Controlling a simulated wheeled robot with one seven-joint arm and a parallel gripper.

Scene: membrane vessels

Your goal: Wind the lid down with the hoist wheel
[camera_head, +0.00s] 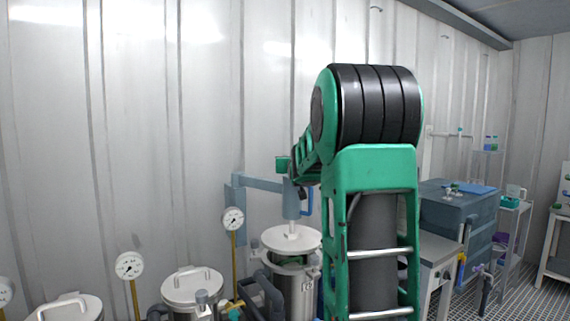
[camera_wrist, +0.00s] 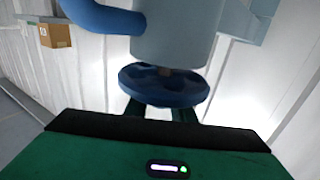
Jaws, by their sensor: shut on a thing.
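The hoist wheel (camera_wrist: 150,86) is a blue disc with recesses, in the middle of the wrist view, beside a pale blue-grey hoist body (camera_wrist: 175,35). My gripper (camera_wrist: 160,110) is at the wheel's near edge with its dark fingers partly hidden behind the rim, shut on the wheel. In the head view my arm hides the wheel and most of the gripper. The round white lid (camera_head: 291,240) hangs level on a short stem under the hoist. It is above the open steel vessel (camera_head: 298,292), with a gap between them where something green shows.
The hoist boom (camera_head: 262,183) comes from a wall-side post (camera_head: 237,205). A blue curved handle (camera_head: 308,201) is on the hoist. Lidded vessels (camera_head: 192,287) and dial gauges (camera_head: 130,265) stand to the left. A bench (camera_head: 430,247) and a blue cabinet (camera_head: 455,210) are at right.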

